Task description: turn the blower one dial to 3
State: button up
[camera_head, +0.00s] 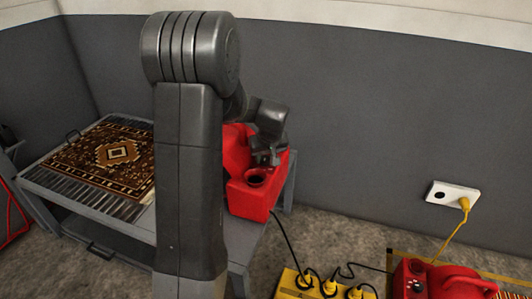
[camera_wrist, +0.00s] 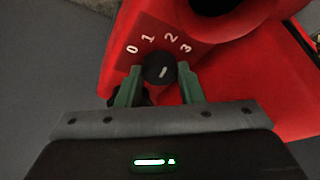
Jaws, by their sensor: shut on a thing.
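A red blower (camera_head: 248,199) stands on the table's right end, partly behind my arm. In the wrist view its red casing (camera_wrist: 115,65) carries a black round dial (camera_wrist: 152,62) with white numbers 0, 1, 2 and 3 in an arc above it. The dial has a short white mark, slanted toward the upper right; I cannot tell exactly which number it points to. My gripper (camera_wrist: 159,76) has its two green fingers shut on the dial, one on each side. In the head view my gripper (camera_head: 266,157) is at the blower's top; the dial is not clear there.
A patterned brown rug (camera_head: 110,158) lies on the slatted grey table (camera_head: 60,190). A second red blower (camera_head: 450,280) is at the lower right. A yellow power box (camera_head: 290,285) with black plugs sits near it. A white wall socket (camera_head: 440,193) holds a yellow plug.

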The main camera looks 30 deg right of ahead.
jog(key=m+p, duration=0.1)
jog(key=m, duration=0.1)
jog(key=m+h+p, duration=0.1)
jog(key=m, duration=0.1)
jog(key=shift+a+g+h, duration=0.2)
jog(key=shift+g+h, duration=0.1)
jog(key=shift+g, duration=0.1)
jog(key=shift+w+f+m+h+b, duration=0.15)
jog(key=shift+m+h+b, duration=0.25)
jog(key=shift+m, duration=0.7)
jog(key=shift+m+g+b, duration=0.4)
jog(key=shift+m+b, duration=0.4)
jog(key=shift+m, duration=0.4)
jog(key=o, duration=1)
jog(key=shift+c, duration=0.2)
jog(key=shift+r, duration=0.25)
jog(key=p+v, duration=0.4)
jog(key=v, duration=0.9)
jog(key=shift+a+r, duration=0.25)
jog(key=shift+a, duration=0.05)
